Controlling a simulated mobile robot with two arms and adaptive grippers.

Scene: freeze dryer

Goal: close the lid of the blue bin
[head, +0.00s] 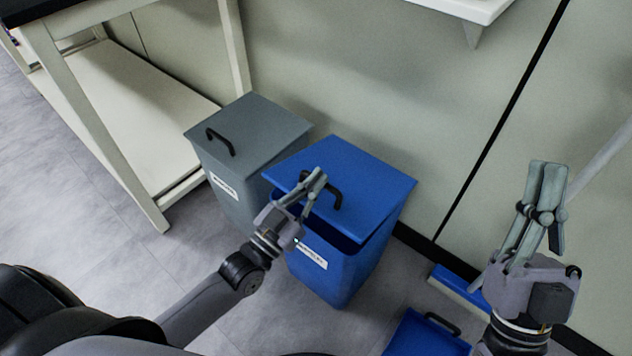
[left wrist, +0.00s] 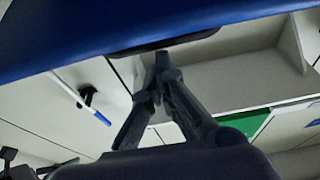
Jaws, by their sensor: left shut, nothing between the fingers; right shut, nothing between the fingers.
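The blue bin (head: 345,271) stands in the middle of the head view with a white label on its front. Its blue lid (head: 375,182) with a black handle is partly open, and a dark gap shows between its front edge and the bin. My left gripper (head: 317,178) is shut and empty at the lid's front left, close to the handle; contact cannot be told. In the left wrist view, a blue surface (left wrist: 150,22), apparently the lid, spans the top, just above the fingertips. My right gripper (head: 549,168) is shut and empty, well right of the bin.
A grey lidded bin (head: 260,130) stands close at the blue bin's left. Another blue lid with a black handle (head: 425,338) and a blue-and-white object (head: 460,285) lie low at the right. A wall is behind; a white bench frame (head: 110,150) stands left.

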